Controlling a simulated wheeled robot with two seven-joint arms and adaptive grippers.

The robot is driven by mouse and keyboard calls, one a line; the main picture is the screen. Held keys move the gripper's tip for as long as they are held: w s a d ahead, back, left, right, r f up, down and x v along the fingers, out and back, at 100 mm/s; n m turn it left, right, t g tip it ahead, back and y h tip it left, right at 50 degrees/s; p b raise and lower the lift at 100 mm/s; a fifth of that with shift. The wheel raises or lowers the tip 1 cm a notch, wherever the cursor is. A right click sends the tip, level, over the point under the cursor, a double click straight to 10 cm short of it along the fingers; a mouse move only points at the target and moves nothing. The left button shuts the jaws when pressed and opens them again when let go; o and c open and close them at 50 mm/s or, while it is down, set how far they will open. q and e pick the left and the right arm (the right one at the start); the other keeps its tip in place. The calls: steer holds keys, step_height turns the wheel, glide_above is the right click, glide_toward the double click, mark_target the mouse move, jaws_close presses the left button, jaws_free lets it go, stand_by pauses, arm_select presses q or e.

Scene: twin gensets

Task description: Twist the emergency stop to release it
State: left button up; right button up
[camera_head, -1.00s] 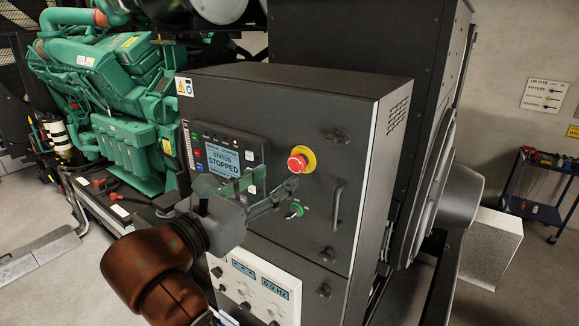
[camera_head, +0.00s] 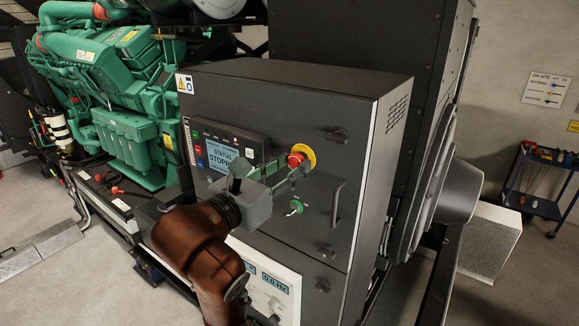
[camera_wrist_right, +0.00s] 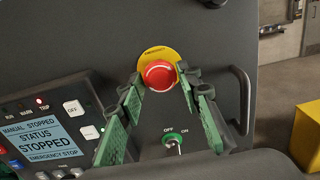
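The emergency stop (camera_head: 297,159) is a red mushroom button on a yellow disc, on the front of the dark control cabinet (camera_head: 300,115). It also shows in the wrist view (camera_wrist_right: 159,75), beyond and between the fingertips. My right gripper (camera_head: 300,170) is just in front of the button, with its green fingers apart; the wrist view shows the gripper (camera_wrist_right: 160,82) open with one finger on each side of the button. I cannot tell whether the fingers touch it. The display (camera_wrist_right: 40,138) reads "STATUS STOPPED" and "EMERGENCY STOP". My left gripper is not in view.
A green key switch (camera_wrist_right: 174,140) marked OFF and ON sits below the button. A door handle (camera_head: 338,203) stands out to the right. A green engine (camera_head: 120,100) is at the left. A blue cart (camera_head: 540,195) stands far right.

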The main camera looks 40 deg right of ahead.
steer(key=c, duration=0.7)
steer(key=shift+o, duration=0.2)
